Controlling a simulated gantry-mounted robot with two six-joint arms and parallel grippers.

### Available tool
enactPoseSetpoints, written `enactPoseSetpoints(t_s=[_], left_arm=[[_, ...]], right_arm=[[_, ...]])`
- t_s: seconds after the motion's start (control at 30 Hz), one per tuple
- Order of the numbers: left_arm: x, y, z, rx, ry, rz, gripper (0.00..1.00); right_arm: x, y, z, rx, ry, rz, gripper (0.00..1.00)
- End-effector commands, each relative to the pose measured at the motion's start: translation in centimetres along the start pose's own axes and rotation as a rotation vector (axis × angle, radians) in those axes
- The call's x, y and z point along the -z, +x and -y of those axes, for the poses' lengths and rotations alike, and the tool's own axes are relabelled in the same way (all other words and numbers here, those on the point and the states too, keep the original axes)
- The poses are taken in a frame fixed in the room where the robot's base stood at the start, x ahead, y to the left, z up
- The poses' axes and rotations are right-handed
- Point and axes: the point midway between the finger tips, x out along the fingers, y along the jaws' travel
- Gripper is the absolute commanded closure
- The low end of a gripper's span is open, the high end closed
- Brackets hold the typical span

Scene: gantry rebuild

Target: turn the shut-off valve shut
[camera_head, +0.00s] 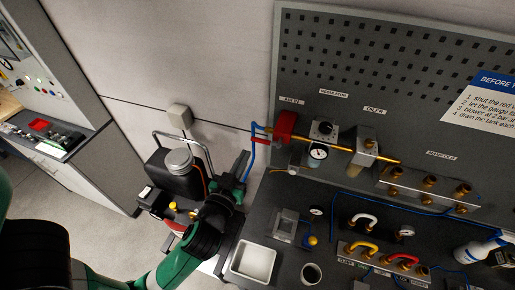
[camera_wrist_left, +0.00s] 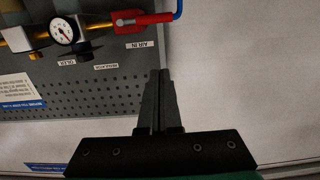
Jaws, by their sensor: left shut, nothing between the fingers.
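The shut-off valve (camera_head: 286,124) is a red block under the "AIR IN" label at the left end of the brass pipe on the grey pegboard. A blue hose meets it from the left. In the left wrist view the red valve (camera_wrist_left: 148,20) shows upside down at the top, with a dark grey piece at its end. My left gripper (camera_head: 242,168) is shut and empty, below and left of the valve in the head view. In the left wrist view its closed fingers (camera_wrist_left: 158,74) point up towards the valve, with a visible gap between. My right gripper is not in view.
A regulator with gauge (camera_head: 318,152) and an oiler (camera_head: 367,145) follow on the pipe, then a manifold (camera_head: 425,188). A white tray (camera_head: 254,262) and a cup (camera_head: 311,273) sit on the bench below.

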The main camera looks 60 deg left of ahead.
Motion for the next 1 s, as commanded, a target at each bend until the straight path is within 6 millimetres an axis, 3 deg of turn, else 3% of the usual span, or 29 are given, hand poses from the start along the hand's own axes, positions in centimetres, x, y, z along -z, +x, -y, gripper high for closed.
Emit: enactPoseSetpoints(t_s=[0.17,0.57,0.6,0.8,1.0], left_arm=[[0.3,1.5,0.0,0.002,0.000,0.000,1.00],[0.5,9.9,0.0,0.001,-0.001,-0.001,1.00],[-0.3,10.4,0.0,0.001,0.000,0.003,1.00],[-3.3,10.8,-0.1,-0.001,0.001,0.002,1.00],[-3.8,10.9,-0.1,-0.003,-0.001,-0.001,1.00]], right_arm=[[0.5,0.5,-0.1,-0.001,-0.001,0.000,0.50],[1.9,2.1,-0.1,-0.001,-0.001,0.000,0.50],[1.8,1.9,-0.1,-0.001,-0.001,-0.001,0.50],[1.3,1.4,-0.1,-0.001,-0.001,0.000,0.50],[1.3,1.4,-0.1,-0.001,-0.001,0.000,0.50]])
